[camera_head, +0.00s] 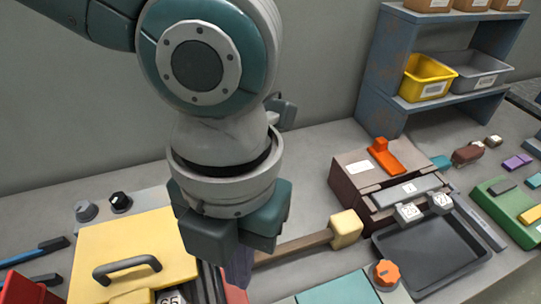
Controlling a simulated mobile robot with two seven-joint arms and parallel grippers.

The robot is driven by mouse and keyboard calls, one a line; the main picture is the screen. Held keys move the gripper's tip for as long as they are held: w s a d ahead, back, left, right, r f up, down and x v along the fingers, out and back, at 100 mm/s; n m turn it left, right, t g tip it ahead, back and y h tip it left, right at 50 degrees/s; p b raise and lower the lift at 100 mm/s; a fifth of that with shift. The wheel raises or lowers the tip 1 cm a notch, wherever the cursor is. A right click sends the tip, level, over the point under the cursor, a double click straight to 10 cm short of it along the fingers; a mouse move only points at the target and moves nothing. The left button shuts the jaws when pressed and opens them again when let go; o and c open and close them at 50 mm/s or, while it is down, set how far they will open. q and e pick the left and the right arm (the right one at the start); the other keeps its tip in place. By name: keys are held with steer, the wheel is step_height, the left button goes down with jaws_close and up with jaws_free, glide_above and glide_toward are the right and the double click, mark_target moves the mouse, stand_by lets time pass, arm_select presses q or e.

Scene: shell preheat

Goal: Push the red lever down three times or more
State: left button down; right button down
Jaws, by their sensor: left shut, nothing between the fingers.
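An orange-red lever-like part (385,155) sits on top of a brown box (352,186) right of centre. Another red part (236,294) shows at the bottom edge, just under my left gripper, mostly hidden; I cannot tell what it is. My left gripper (238,272) points down in front of the centre, shut and empty, well to the left of the brown box. Whether its fingertips touch anything below is hidden. My right gripper is not in view.
A yellow lidded case (110,238) with a dark handle stands on the left. A wooden-handled mallet (345,228) lies between my left gripper and the box. A dark tray (425,258) and an orange knob (386,272) are at front right. A blue shelf (378,68) stands behind.

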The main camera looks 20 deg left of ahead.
mark_target(241, 298)
arm_select(q)
steer(key=f+b, duration=0.7)
steer(key=shift+s, duration=0.4)
steer(key=shift+f, duration=0.1)
